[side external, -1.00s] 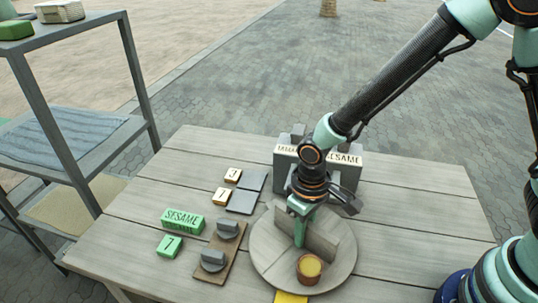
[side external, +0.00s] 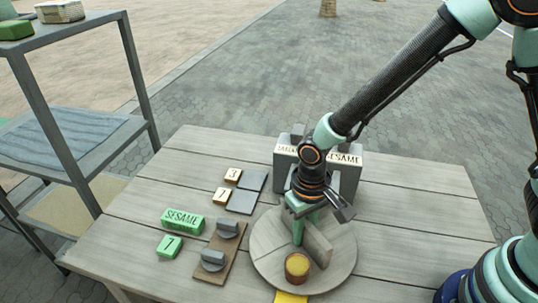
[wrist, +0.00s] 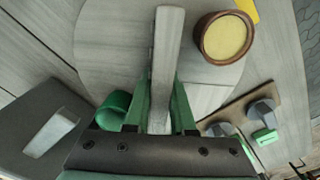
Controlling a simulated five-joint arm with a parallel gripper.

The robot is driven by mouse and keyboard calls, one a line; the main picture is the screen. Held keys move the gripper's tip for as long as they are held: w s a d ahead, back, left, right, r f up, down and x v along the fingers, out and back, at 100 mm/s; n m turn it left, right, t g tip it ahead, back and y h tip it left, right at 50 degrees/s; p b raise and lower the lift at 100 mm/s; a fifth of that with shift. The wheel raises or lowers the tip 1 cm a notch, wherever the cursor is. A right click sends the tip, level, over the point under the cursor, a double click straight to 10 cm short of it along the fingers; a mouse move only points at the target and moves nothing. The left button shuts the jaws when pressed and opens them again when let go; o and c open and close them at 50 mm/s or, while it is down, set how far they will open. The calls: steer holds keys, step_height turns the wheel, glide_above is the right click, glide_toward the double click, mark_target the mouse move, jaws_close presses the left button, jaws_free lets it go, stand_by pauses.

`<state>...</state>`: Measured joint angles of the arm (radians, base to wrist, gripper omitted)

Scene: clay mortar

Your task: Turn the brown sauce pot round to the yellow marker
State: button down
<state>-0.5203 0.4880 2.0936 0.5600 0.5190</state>
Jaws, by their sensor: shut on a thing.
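The brown sauce pot (side external: 297,267) with its yellow top stands upright near the front rim of a round grey turntable (side external: 268,262). The yellow marker (side external: 290,298) lies on the table just beyond that rim, below and slightly left of the pot. In the wrist view the pot (wrist: 225,38) and part of the marker (wrist: 248,11) show at upper right. My gripper (side external: 299,238) is shut on the upright divider (side external: 319,243) of the turntable, one finger on each side. In the wrist view the divider (wrist: 168,45) runs between the fingers.
A green round thing (wrist: 112,108) is beside the left finger, partly hidden. A board with two grey knobs (side external: 228,238) and a green SESAME block (side external: 182,220) lie left of the turntable. A grey labelled box (side external: 347,172) stands behind my gripper.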

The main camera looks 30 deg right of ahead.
stand_by(0.3)
steer(key=c, duration=0.8)
jaws_free()
steer(key=shift+o, duration=0.2)
steer(key=shift+r, duration=0.1)
step_height(320, 180, up, 12)
steer(key=shift+f, duration=0.1)
steer(key=s+d+r+t, duration=0.1)
steer(key=d+r+t, duration=0.1)
steer(key=d+r, duration=0.3)
steer(key=s+d+r+t, duration=0.2)
steer(key=d+r, duration=0.3)
steer(key=d, duration=0.8)
steer(key=shift+r+t, duration=0.35)
steer(key=shift+t, duration=0.45)
